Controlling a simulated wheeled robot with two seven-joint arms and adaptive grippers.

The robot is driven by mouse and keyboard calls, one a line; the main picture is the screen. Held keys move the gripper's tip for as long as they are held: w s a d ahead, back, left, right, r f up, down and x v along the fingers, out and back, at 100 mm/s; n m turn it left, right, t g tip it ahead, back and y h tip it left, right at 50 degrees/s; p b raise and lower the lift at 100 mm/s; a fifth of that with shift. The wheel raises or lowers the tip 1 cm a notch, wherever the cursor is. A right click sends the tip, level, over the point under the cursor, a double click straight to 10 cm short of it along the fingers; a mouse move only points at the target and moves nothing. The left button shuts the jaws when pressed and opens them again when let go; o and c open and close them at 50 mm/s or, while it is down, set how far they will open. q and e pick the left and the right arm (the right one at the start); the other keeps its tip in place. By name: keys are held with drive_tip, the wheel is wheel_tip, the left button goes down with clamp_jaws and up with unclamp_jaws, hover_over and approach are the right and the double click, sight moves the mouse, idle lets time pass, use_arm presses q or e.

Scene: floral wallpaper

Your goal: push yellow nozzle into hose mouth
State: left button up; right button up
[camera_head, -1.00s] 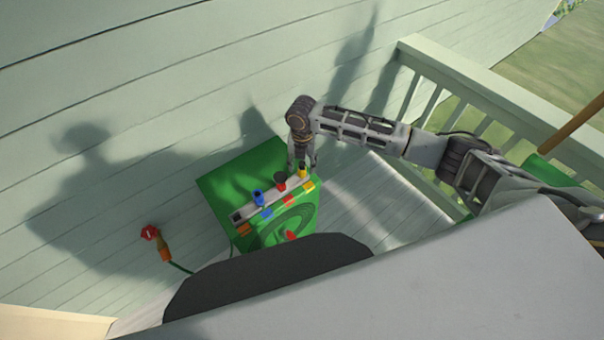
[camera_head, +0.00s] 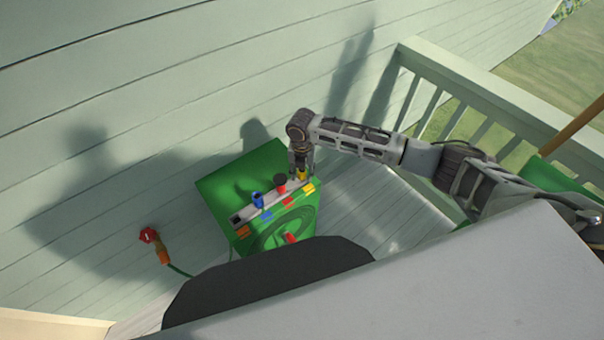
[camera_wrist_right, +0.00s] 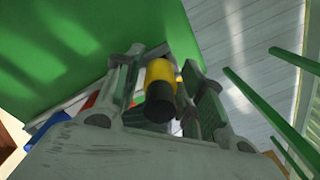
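The yellow nozzle (camera_head: 302,176), with a black end, stands in the right end of the grey rack (camera_head: 242,214) on the green hose box. My right gripper (camera_head: 301,164) is over it from above. In the right wrist view, the yellow nozzle (camera_wrist_right: 160,75) is between the two fingers of my right gripper (camera_wrist_right: 165,82). Gaps show beside it, so the gripper looks open around it. An orange hose end (camera_head: 163,255) is by the wall at the left, below a red tap-like part (camera_head: 149,235). Its mouth is too small to make out. My left gripper is not in view.
A blue nozzle (camera_head: 257,199) and a red nozzle with a black top (camera_head: 281,182) stand in the same rack. The green box (camera_head: 228,182) is close to the siding wall. A pale railing (camera_head: 480,95) runs at the right. Bare deck (camera_head: 360,205) lies between box and railing.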

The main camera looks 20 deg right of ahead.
drive_tip(key=c, duration=0.7)
drive_tip(key=shift+r+p, duration=1.1)
drive_tip(key=shift+p, duration=0.15)
idle(0.9)
drive_tip(key=shift+r+p, duration=2.4)
drive_tip(key=shift+p, duration=0.05)
drive_tip(key=shift+r, duration=0.1)
